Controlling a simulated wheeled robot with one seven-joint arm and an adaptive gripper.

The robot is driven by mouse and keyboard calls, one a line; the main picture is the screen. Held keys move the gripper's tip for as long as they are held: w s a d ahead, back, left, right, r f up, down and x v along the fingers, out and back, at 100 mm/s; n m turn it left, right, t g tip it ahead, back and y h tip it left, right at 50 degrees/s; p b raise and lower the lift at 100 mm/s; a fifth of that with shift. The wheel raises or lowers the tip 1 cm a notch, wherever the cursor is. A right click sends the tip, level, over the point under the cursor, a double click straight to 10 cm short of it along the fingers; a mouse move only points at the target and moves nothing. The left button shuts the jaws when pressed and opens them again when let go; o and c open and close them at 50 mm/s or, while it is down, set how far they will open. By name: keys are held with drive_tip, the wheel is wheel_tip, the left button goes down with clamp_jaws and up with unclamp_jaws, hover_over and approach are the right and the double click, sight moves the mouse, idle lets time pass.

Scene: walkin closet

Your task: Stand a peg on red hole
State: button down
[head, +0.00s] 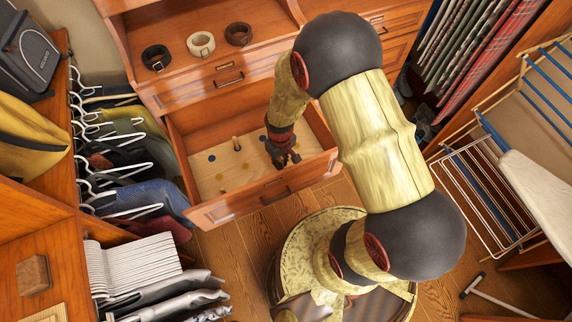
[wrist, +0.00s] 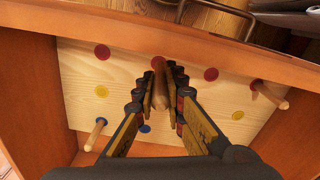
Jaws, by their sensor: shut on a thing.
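My gripper (wrist: 161,82) is shut on a light wooden peg (wrist: 160,97), which shows between its fingers. The fingertips are over the pale wooden board (wrist: 75,75) in the open drawer, close beside the middle red hole (wrist: 157,62). I cannot tell whether the peg touches the board. Two other red holes (wrist: 102,52) and (wrist: 211,74) are bare. In the head view, my gripper (head: 285,158) is over the right part of the drawer, and the held peg is hidden there.
Yellow spots (wrist: 101,91) and a blue spot (wrist: 145,128) are bare. Drawer walls (wrist: 35,75) surround the board. Hanging clothes (head: 140,195) are left of the drawer (head: 250,200).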

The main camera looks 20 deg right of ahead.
drive_tip(key=shift+w+f+b, duration=0.25)
drive_tip(key=shift+f+b, duration=0.25)
drive_tip(key=shift+f, duration=0.15)
drive_tip(key=shift+w+f+b, duration=0.2)
drive_tip(key=shift+f+b, duration=0.3)
drive_tip(key=shift+f, duration=0.2)
drive_tip(key=shift+w+f+b, duration=0.25)
drive_tip(key=shift+f+b, duration=0.25)
drive_tip(key=shift+f, duration=0.15)
drive_tip(key=shift+f+b, duration=0.5)
drive_tip(key=shift+f, duration=0.4)
idle(0.5)
drive_tip(key=shift+f, duration=0.35)
drive_tip(key=shift+f+b, duration=0.25)
drive_tip(key=shift+b, duration=0.15)
drive_tip(key=shift+f, duration=0.3)
idle(0.6)
drive_tip(key=c, duration=1.8)
unclamp_jaws()
drive_tip(key=shift+c, duration=0.2)
